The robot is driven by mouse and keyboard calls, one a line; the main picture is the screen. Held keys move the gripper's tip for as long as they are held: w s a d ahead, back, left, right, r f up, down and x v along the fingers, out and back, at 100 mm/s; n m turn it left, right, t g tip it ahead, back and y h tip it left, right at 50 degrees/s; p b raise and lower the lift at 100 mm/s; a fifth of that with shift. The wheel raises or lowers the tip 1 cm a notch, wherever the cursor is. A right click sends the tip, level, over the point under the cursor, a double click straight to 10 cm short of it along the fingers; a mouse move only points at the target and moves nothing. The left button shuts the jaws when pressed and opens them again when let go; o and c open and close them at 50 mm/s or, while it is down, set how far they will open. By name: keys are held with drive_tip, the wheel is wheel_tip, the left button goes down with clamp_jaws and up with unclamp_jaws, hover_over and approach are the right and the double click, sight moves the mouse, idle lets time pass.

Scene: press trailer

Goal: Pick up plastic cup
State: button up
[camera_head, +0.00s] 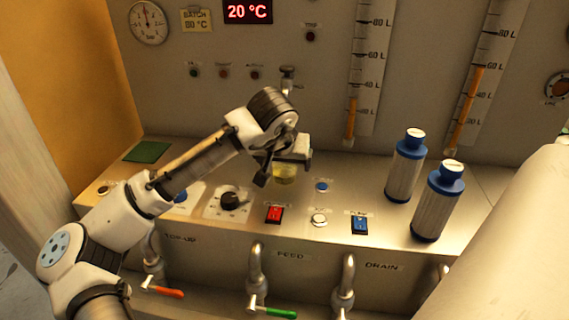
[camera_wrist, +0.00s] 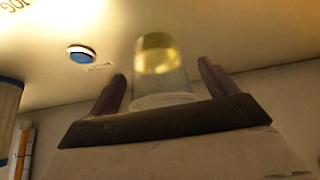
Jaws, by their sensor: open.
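The plastic cup (camera_head: 285,174) is small and clear with a yellowish part. In the head view it shows on the metal counter below my gripper (camera_head: 283,168), which partly hides it. In the wrist view the cup (camera_wrist: 160,68) appears between the two dark fingers of my gripper (camera_wrist: 162,76). The fingers are open, with a visible gap on each side of the cup. Part of the cup is hidden behind the gripper's front edge.
The counter (camera_head: 385,228) carries a black knob (camera_head: 232,201), a red switch (camera_head: 275,214), a blue switch (camera_head: 360,225) and two blue-capped cylinders (camera_head: 406,165) (camera_head: 439,200) at right. The gauge wall (camera_head: 225,110) stands close behind my gripper. Taps (camera_head: 257,275) line the front.

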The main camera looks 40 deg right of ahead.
drive_tip(key=shift+w+d+f, duration=0.15)
drive_tip(key=shift+f, duration=0.2)
drive_tip(key=shift+c, duration=0.2)
drive_tip(key=c, duration=1.1)
drive_tip(key=shift+r, duration=0.3)
